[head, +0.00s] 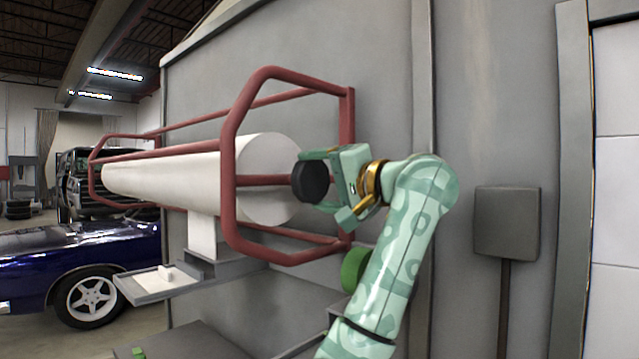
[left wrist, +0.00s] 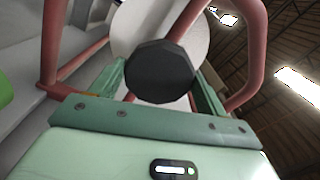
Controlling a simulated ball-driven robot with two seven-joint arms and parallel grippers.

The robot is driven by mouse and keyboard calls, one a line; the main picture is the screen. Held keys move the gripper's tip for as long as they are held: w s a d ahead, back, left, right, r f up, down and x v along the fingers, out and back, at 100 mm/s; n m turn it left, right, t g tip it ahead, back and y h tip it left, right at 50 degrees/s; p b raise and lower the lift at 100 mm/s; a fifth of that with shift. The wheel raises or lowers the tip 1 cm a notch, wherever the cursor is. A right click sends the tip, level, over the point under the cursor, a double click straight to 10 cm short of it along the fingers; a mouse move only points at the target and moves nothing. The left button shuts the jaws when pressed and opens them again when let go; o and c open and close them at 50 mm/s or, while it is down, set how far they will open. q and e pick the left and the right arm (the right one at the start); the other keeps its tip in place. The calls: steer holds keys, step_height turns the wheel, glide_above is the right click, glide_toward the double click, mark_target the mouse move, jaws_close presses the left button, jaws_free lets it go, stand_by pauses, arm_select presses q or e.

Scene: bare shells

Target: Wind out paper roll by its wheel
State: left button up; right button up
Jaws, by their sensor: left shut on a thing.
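The white paper roll (head: 268,160) lies level inside a dark red tube frame (head: 238,120) against the grey wall. A strip of white paper (head: 202,236) hangs below it. The black, many-sided wheel (head: 310,182) sits at the roll's near end, on a red axle. My left gripper (head: 318,180) is shut on the wheel, with the fingers on opposite sides of it. In the left wrist view the wheel (left wrist: 160,70) fills the space between the fingers, with the white roll (left wrist: 158,28) behind it. My right gripper is not in view.
A grey tray (head: 146,290) with a small white item juts out below the roll. A green round part (head: 354,268) is beside my forearm. A grey wall box (head: 507,222) is at right. A blue car (head: 80,265) stands at far left.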

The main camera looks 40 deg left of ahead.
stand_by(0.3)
arm_select(q)
steer(key=o, duration=1.4)
steer(key=shift+a, duration=0.1)
steer(key=s+d, duration=0.1)
steer(key=d, duration=1.5)
steer(key=shift+d, duration=0.2)
steer(key=shift+s+f, duration=0.15)
